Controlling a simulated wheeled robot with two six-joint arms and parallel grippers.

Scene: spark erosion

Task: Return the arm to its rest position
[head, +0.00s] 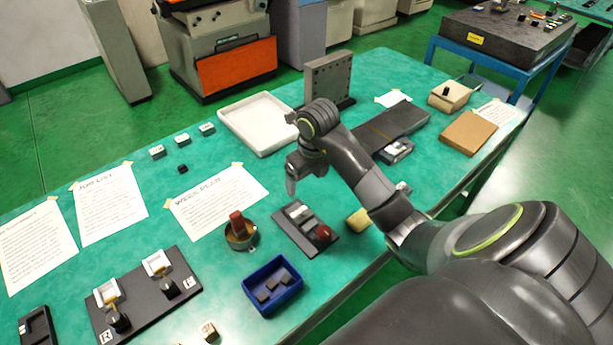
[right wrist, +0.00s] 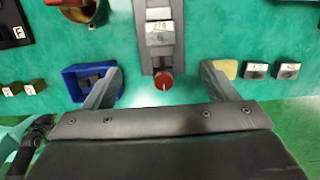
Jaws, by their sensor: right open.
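My right arm reaches in from the lower right of the head view and extends over the green table. Its gripper (head: 303,178) hangs above the table, behind a dark fixture with a red knob (head: 324,233). In the right wrist view the gripper (right wrist: 161,70) has its two fingers wide apart with nothing held between them. The red knob (right wrist: 163,81) appears in the gap between the fingers, below them on the table. My left gripper shows in neither view.
A blue bin (head: 273,287) with dark pieces, a round holder with a red top (head: 239,232) and a yellow block (head: 359,219) are near the front edge. A white tray (head: 258,122) and an upright grey plate (head: 328,80) stand behind the arm. Taped papers lie left.

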